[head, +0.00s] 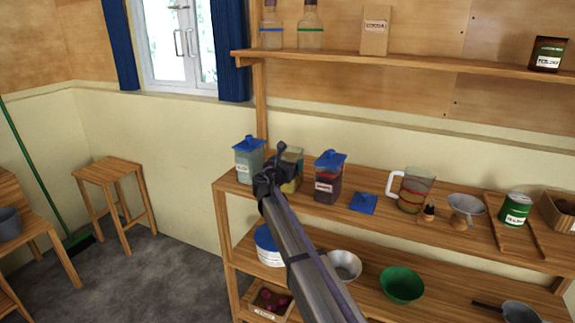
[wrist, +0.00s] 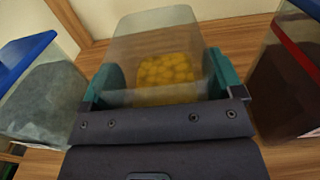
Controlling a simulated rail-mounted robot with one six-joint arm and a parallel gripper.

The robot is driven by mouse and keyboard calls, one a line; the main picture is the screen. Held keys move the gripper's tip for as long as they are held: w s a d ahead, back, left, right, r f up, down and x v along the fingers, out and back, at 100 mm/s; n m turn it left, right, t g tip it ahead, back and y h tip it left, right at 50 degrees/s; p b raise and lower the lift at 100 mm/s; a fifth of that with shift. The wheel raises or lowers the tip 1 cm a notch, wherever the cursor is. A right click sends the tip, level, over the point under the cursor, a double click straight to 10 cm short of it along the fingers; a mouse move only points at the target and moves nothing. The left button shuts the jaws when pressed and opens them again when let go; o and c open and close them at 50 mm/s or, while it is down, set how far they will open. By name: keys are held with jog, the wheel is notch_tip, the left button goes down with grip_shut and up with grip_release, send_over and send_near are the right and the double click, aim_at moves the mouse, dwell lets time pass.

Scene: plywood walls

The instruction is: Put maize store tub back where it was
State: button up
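The maize store tub (head: 293,158) is a clear, lidless tub with yellow contents. It is at the left of the middle shelf, between two blue-lidded tubs; its lower part is partly hidden by my gripper (head: 275,172). In the wrist view the tub (wrist: 155,38) sits between the teal fingers of my gripper (wrist: 164,80), one against each side, and they look shut on it. Whether its base touches the shelf is hidden. A loose blue lid (head: 364,203) lies flat on the shelf, right of the tubs.
A tub with grey-blue contents (head: 248,163) stands close on the left, and a red-and-dark-filled tub (head: 328,185) on the right. Further right are a measuring jug (head: 413,190), a scale-like bowl (head: 466,206) and a green tin (head: 515,209). An upper shelf (head: 400,63) runs above.

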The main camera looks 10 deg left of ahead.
jog(key=shift+o, duration=1.1)
